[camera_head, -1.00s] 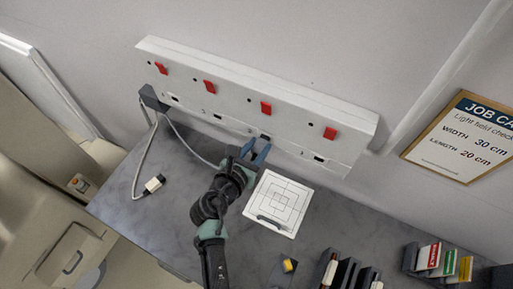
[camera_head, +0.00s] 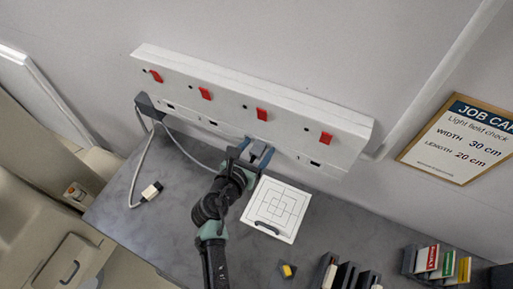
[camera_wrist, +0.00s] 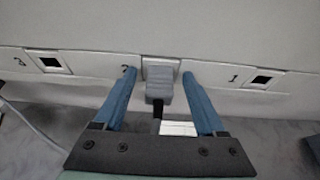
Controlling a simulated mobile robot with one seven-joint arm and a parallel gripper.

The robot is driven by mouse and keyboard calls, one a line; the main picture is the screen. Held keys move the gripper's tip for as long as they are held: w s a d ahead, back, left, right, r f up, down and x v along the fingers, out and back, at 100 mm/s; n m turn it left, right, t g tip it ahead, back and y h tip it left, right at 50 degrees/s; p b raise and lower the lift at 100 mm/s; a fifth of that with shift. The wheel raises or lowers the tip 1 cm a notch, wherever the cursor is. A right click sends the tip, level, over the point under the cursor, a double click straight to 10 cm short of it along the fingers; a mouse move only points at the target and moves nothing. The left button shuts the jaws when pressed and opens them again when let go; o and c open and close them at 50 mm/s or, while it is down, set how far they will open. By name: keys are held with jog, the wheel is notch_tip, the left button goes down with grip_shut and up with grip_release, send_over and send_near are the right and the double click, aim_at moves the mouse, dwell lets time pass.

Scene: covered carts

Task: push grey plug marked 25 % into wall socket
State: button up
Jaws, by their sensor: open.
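A grey plug (camera_wrist: 159,88) stands at a socket plate of the long white wall unit, between the marks 2 and 1 in the wrist view. It meets the socket face (camera_wrist: 160,64); how deep it sits is hard to tell. No 25 % mark is readable on it. The plug also shows in the head view (camera_head: 258,149). My gripper (camera_wrist: 158,74) is open, with one blue finger on each side of the plug and a gap on both sides. In the head view my gripper (camera_head: 254,153) is at the unit's lower edge.
Other socket openings (camera_wrist: 261,79) are empty. Red switches (camera_head: 262,114) line the unit. A white board with a grid (camera_head: 277,209) lies close right of my arm. A white-tipped cable end (camera_head: 152,191) lies at the left. Dark holders (camera_head: 345,274) stand at the front right.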

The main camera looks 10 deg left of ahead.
jog(key=b+v, duration=0.2)
jog(key=v, duration=1.1)
jog(key=shift+w, duration=0.1)
notch_tip(320, 180, up, 18)
jog(key=m+t+y+b, duration=0.2)
jog(key=m+t+b, duration=0.2)
jog(key=m, duration=1.1)
send_over(253, 155)
jog(key=d+r+m+t+b, duration=0.2)
jog(key=d+r+m+t, duration=0.25)
jog(key=r+m, duration=0.75)
jog(key=s+d+r+m+t, duration=0.1)
jog(key=s+d+r+m, duration=0.1)
jog(key=r, duration=0.4)
jog(key=s+d+r+m+t+b, duration=0.1)
jog(key=s+d+r+m+t, duration=0.1)
jog(key=s+r, duration=0.3)
jog(key=s+d+r+m+t+b, duration=0.1)
jog(key=s+r, duration=0.3)
jog(key=r, duration=0.4)
jog(key=shift+d+m+t+y, duration=0.3)
jog(key=shift+d+m+t, duration=0.4)
jog(key=shift+m, duration=0.2)
